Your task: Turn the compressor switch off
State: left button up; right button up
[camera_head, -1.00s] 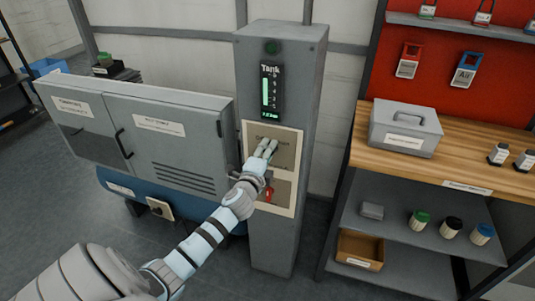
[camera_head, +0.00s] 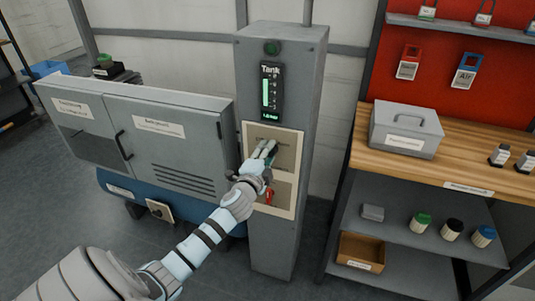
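A tall grey column (camera_head: 287,200) stands in the middle, with a beige switch panel (camera_head: 287,137) on its front. The compressor switch is mostly hidden behind my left gripper (camera_head: 266,149); a small dark-green part (camera_head: 273,157) shows just right of the fingers. My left gripper's fingertips are at the upper plate of the panel, close together; I cannot tell whether they touch or hold the switch. A red lever (camera_head: 268,196) sits on the lower plate, below the gripper. My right gripper is out of view.
A grey cabinet (camera_head: 170,135) over a blue tank (camera_head: 122,187) stands close left. A wooden workbench (camera_head: 465,158) with shelves stands right.

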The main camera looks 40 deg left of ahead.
pick_arm(q)
jog(key=o, duration=0.3)
jog(key=shift+s, duration=0.15)
jog(key=v, duration=1.2)
